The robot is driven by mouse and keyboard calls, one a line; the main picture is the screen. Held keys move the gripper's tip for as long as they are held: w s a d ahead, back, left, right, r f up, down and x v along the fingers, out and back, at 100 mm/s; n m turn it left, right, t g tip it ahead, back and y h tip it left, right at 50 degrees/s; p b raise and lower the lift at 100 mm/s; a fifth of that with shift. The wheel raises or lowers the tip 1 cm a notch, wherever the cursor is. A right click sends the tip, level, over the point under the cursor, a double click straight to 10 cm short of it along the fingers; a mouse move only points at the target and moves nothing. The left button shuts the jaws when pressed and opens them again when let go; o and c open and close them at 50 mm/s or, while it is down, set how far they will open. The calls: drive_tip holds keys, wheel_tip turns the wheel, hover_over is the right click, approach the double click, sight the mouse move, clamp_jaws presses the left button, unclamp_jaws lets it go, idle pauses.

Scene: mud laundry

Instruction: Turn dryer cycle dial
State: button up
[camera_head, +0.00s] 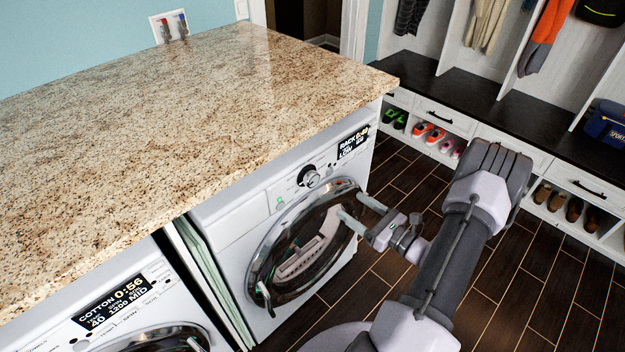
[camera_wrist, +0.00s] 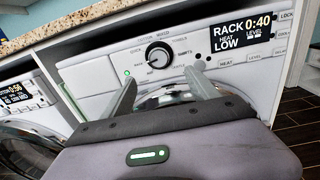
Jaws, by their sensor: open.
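The dryer (camera_head: 225,225) is the right-hand white machine under the granite counter, with a round glass door and a display reading RACK 0:40, HEAT LOW. Its cycle dial (camera_head: 309,177) is a black and silver knob on the upper front panel. In the wrist view the dial (camera_wrist: 159,55) sits ahead, its white mark pointing toward lower left. My gripper (camera_head: 356,211) is open and empty, in front of the dryer door and below the dial. In the wrist view the fingers of my gripper (camera_wrist: 163,88) stand apart, with the dial between and beyond them, not touched.
The granite counter (camera_head: 180,100) overhangs the machines. A washer (camera_head: 135,310) reading COTTON 0:56 stands to the left. The dryer door (camera_head: 305,245) bulges forward below the panel. A bench with shoe cubbies (camera_head: 470,115) lines the back right. Dark floor lies between.

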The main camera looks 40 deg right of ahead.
sight(314, 181)
drive_tip(key=w, duration=0.4)
drive_tip(key=w+a+b, duration=0.1)
drive_tip(key=w, duration=0.4)
drive_tip(key=w+a+b, duration=0.1)
drive_tip(key=w, duration=0.4)
drive_tip(key=shift+w, duration=0.25)
drive_tip(key=shift+d, duration=0.1)
drive_tip(key=shift+c, duration=0.4)
drive_tip(key=c, duration=1.3)
drive_tip(key=shift+f+n, duration=0.1)
drive_tip(key=shift+n, duration=0.2)
drive_tip(key=n+b, duration=0.4)
drive_tip(key=shift+f+n+b, duration=0.1)
drive_tip(key=shift+n+b, duration=1.35)
drive_tip(key=shift+n, duration=0.15)
drive_tip(key=shift+r, duration=0.2)
